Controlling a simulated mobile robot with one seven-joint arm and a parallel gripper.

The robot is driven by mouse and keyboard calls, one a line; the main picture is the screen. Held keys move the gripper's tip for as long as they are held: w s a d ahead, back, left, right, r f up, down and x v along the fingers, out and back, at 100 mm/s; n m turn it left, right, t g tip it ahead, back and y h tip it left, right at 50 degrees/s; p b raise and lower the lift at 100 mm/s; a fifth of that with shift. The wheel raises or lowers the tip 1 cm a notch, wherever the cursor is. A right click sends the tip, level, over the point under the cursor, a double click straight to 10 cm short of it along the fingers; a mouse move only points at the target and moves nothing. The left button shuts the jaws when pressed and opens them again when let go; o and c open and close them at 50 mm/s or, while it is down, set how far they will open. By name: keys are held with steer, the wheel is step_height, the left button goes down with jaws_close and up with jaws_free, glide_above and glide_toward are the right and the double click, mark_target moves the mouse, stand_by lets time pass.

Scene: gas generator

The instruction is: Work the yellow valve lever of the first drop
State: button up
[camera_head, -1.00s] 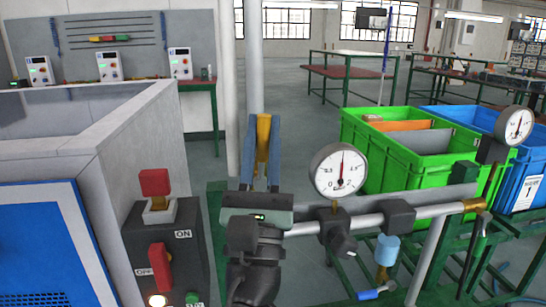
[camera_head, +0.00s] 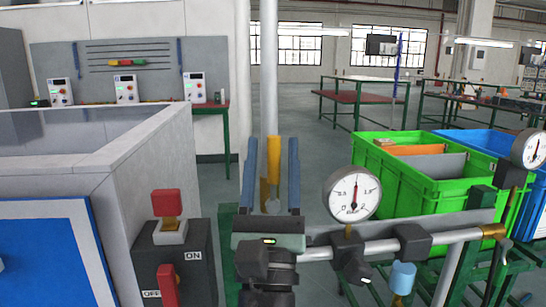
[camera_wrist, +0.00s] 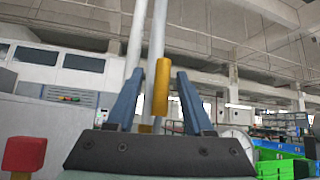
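The yellow valve lever (camera_head: 274,158) stands upright above the pipework in the head view. My gripper (camera_head: 272,143) is open, its two blue fingers standing apart on either side of the lever. In the wrist view the lever (camera_wrist: 161,88) shows between the fingers of my gripper (camera_wrist: 158,72), with a visible gap on both sides. A second yellow piece (camera_head: 264,195) and a grey round part (camera_head: 273,207) show lower between the fingers. The valve's base is hidden behind my gripper body.
A pressure gauge (camera_head: 351,193) stands on the pipe (camera_head: 378,247) right of my gripper. A control box (camera_head: 176,258) with red switches is at left, beside a grey tank (camera_head: 150,170). Green (camera_head: 450,190) and blue (camera_head: 487,150) crates stand at right.

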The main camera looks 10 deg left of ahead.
steer(key=b+v, duration=0.7)
steer(key=v, duration=0.6)
